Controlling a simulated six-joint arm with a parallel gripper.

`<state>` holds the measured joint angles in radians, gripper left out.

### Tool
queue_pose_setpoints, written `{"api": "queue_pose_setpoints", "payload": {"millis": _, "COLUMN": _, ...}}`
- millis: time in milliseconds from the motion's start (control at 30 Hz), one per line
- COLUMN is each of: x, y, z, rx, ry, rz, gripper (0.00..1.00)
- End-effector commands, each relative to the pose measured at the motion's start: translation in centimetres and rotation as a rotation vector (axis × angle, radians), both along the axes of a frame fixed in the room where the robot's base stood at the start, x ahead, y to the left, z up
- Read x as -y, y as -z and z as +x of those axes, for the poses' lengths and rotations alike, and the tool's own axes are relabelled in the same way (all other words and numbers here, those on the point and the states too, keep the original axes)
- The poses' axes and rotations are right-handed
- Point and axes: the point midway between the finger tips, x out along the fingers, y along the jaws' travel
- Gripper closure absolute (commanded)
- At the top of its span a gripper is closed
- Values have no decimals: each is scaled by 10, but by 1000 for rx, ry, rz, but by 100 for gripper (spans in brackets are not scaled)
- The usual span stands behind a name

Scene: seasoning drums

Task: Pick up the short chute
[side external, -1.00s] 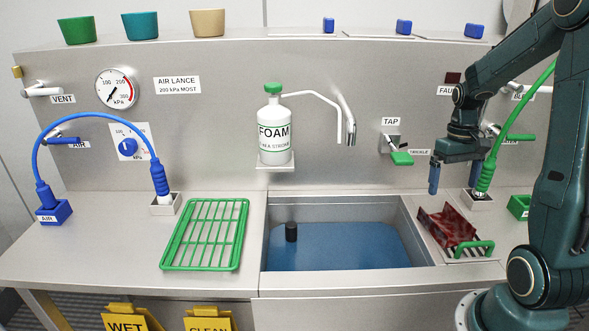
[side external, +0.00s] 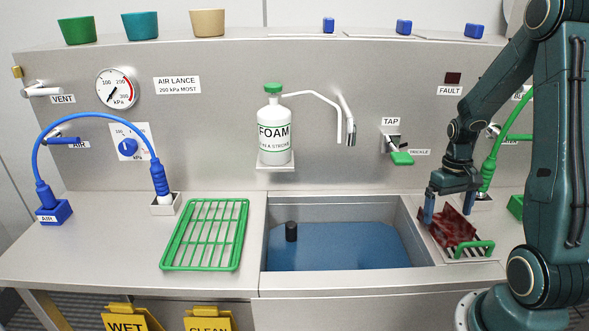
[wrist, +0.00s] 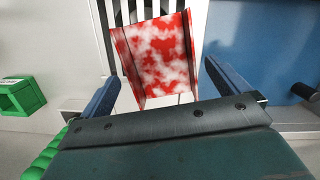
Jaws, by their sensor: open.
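The short chute (side external: 455,228) is a red channel with raised side walls and pale, whitish smears. It lies on a slatted rack at the right of the sink. In the wrist view the chute (wrist: 160,55) sits between and beyond my two blue fingers. My gripper (side external: 448,208) is open and points down at the chute's far end. In the wrist view my gripper (wrist: 160,88) has a finger on each side of the chute, with visible gaps. Whether a fingertip touches the chute cannot be told. Part of the chute is hidden behind my gripper in the side view.
The sink (side external: 345,247) with blue water is left of the chute. A green handle (side external: 475,249) stands at the rack's front. A green hose (side external: 493,160) rises behind my arm, and a tap with a green lever (side external: 401,158) is on the wall. A green wire rack (side external: 205,234) lies further left.

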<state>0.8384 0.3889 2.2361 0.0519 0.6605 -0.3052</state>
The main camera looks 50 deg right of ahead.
Motion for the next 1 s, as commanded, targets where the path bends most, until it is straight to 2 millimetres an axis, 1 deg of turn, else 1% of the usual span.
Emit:
{"api": "queue_pose_setpoints", "payload": {"millis": 33, "x": -2, "y": 7, "z": -1, "rx": -3, "ry": 0, "rz": 3, "gripper": 0}}
{"api": "queue_pose_setpoints", "payload": {"millis": 100, "x": -2, "y": 15, "z": -2, "rx": -3, "ry": 0, "rz": 3, "gripper": 0}}
{"api": "queue_pose_setpoints", "payload": {"millis": 300, "x": -3, "y": 28, "z": -3, "rx": 0, "ry": 0, "rz": 1, "gripper": 0}}
{"api": "queue_pose_setpoints", "payload": {"millis": 833, "x": -3, "y": 29, "z": -4, "rx": 1, "ry": 0, "rz": -1, "gripper": 0}}
{"api": "queue_pose_setpoints", "payload": {"millis": 867, "x": -3, "y": 29, "z": -4, "rx": 1, "ry": 0, "rz": -1, "gripper": 4}}
{"api": "queue_pose_setpoints", "payload": {"millis": 1000, "x": -3, "y": 29, "z": -4, "rx": 1, "ry": 0, "rz": -1, "gripper": 31}}
